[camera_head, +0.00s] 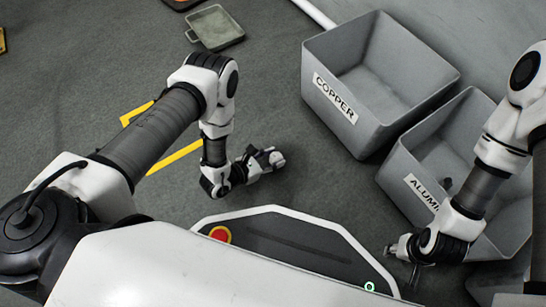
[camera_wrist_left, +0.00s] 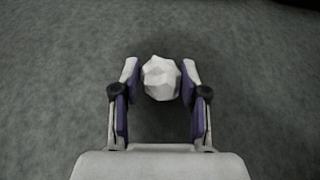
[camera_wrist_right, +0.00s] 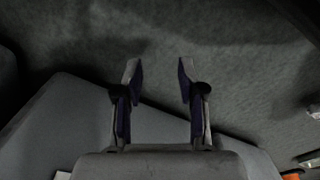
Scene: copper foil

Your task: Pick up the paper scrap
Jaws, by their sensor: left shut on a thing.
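The paper scrap (camera_wrist_left: 161,78) is a white, crumpled, faceted ball between the fingertips of my left gripper (camera_wrist_left: 161,82) in the left wrist view. The left gripper is shut on it, with a finger against each side. In the head view my left gripper (camera_head: 268,160) is low over the grey floor, left of the copper bin, and a small pale bit of the paper scrap (camera_head: 277,159) shows at its tip. My right gripper (camera_wrist_right: 160,75) is open and empty; in the head view it (camera_head: 399,252) hangs beside the aluminium bin.
A grey bin labelled COPPER (camera_head: 314,62) stands at the upper right, with the bin labelled ALUMINIUM (camera_head: 400,165), its label partly hidden, beside it. A flat grey-green tray-like piece (camera_head: 215,28) lies at the top left. Yellow lines mark the floor. The floor left of the bins is mostly clear.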

